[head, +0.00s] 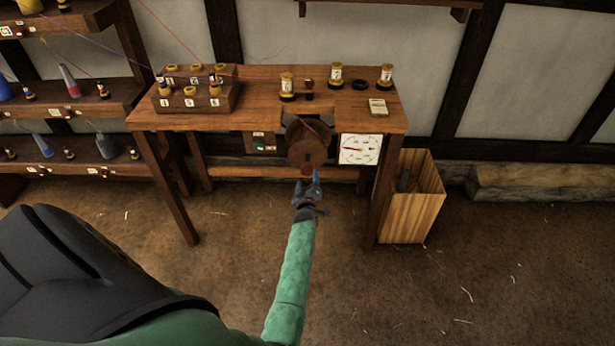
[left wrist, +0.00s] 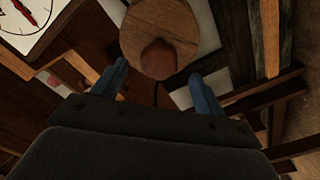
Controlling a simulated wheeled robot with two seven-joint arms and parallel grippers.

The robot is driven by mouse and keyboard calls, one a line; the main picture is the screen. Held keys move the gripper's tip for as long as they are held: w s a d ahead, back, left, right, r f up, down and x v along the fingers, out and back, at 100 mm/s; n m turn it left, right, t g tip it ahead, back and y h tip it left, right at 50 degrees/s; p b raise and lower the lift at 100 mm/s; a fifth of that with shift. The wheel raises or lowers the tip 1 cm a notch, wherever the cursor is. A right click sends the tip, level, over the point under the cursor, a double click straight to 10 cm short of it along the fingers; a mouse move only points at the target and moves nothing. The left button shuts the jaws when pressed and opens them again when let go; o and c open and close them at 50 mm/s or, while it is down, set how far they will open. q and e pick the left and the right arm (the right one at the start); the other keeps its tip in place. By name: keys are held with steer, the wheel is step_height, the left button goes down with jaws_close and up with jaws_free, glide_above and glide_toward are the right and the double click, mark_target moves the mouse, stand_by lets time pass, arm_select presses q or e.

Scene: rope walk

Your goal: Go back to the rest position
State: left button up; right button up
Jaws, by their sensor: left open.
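My left gripper (head: 308,188) is in front of the workbench, just below and in front of a round wooden drum (head: 306,150) with a reddish-brown knob (head: 309,171). In the left wrist view the two blue fingers of the left gripper (left wrist: 158,90) stand wide apart and empty. The wooden drum (left wrist: 175,25) and its knob (left wrist: 158,58) show just beyond the fingertips, with the knob in line with the gap. I cannot tell how near the fingers are to the knob. My right gripper is not in view.
The wooden workbench (head: 250,105) carries a numbered spool block (head: 196,97) and several bobbins. A white dial (head: 360,149) hangs at its front right. A wooden bin (head: 413,205) stands right of it. Shelves with spools (head: 70,110) stand left. The floor in front (head: 400,285) is clear.

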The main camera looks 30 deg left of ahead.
arm_select(q)
steer(key=shift+v, duration=0.85)
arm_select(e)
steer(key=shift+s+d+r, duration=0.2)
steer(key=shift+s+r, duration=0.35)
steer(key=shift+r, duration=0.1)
